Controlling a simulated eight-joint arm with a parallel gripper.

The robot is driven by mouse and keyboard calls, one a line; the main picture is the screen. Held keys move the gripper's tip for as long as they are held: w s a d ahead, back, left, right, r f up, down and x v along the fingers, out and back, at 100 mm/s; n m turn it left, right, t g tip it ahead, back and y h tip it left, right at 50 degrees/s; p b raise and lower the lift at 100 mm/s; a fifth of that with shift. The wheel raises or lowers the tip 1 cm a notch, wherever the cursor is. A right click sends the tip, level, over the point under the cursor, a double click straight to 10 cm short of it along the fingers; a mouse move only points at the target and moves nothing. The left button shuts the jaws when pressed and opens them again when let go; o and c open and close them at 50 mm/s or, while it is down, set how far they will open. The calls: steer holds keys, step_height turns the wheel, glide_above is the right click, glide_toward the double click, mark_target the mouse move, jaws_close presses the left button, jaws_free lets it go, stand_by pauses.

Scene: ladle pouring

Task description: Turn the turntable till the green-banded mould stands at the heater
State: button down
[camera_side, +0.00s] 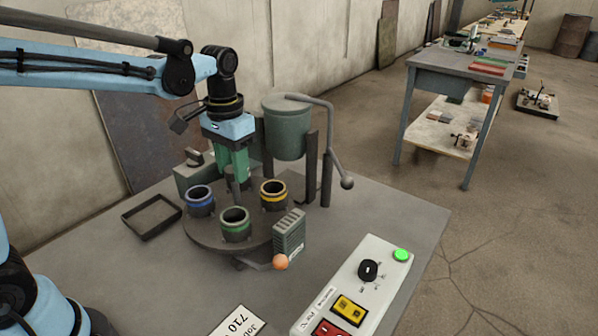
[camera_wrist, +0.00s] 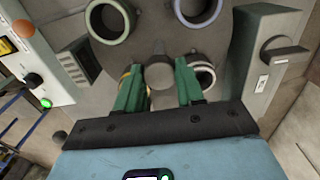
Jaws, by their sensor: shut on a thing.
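The round grey turntable (camera_side: 203,236) stands on the bench and carries moulds near its rim. The green-banded mould (camera_side: 235,224) is at the front; it also shows at the top of the wrist view (camera_wrist: 108,20). The heater, a grey vented box (camera_side: 289,235), stands at the turntable's front right edge, between the green-banded mould and the yellow-banded mould (camera_side: 273,195). The blue-banded mould (camera_side: 200,201) is at the left. Another mould (camera_wrist: 206,76) is partly hidden by a finger. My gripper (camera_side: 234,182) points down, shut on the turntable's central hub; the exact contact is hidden.
A pot (camera_side: 288,128) with a bent arm stands behind the turntable. An orange-knobbed lever (camera_side: 280,262) is by the heater. A control panel (camera_side: 350,290) lies at front right, an empty dark tray (camera_side: 152,216) at left. A grey box with a switch (camera_wrist: 272,65) stands close by.

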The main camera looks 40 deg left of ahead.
steer(key=shift+n, duration=4.6)
steer(key=c, duration=0.7)
jaws_free()
step_height(320, 180, up, 12)
steer(key=shift+s, duration=0.1)
